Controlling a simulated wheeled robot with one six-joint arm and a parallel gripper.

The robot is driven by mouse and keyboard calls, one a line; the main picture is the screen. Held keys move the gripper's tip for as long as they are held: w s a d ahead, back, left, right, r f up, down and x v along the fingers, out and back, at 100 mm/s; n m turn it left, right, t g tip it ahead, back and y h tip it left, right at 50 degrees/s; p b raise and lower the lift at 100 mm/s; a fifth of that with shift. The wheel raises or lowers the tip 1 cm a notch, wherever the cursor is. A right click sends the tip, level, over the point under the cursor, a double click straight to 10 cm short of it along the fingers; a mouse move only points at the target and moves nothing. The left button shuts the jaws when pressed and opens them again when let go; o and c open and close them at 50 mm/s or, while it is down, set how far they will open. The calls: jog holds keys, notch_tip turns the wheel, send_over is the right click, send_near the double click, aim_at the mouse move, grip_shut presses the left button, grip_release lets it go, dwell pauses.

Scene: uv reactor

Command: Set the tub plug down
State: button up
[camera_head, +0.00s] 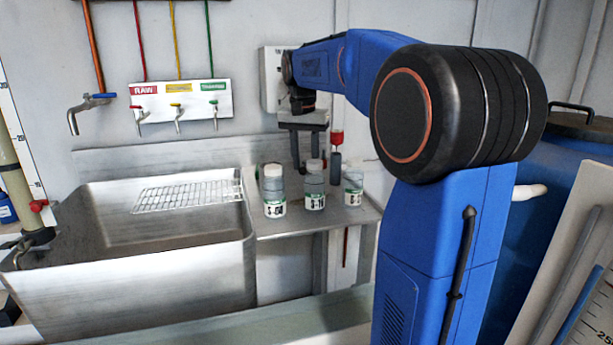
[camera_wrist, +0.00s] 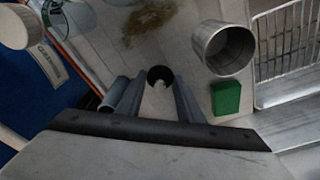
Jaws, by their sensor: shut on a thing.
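The tub plug (camera_wrist: 159,73) shows in the wrist view as a small black round piece with a pale middle, at the tips of my gripper's fingers. My gripper (camera_wrist: 160,88) is shut on it. In the head view my gripper (camera_head: 302,158) points down behind the bottles, over the back of the steel ledge beside the sink.
In the wrist view a metal cup (camera_wrist: 208,62) and a green block (camera_wrist: 226,97) sit right of the fingers, a grey cylinder (camera_wrist: 112,97) left.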

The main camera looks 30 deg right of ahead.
aim_at(305, 170)
jog(key=shift+f, duration=2.2)
jog(key=shift+f, duration=0.15)
jog(key=o, duration=1)
jog(key=shift+o, duration=0.2)
notch_tip(305, 170, up, 12)
jog(key=a, duration=0.1)
jog(key=shift+s, duration=0.45)
jog(key=shift+a, duration=0.1)
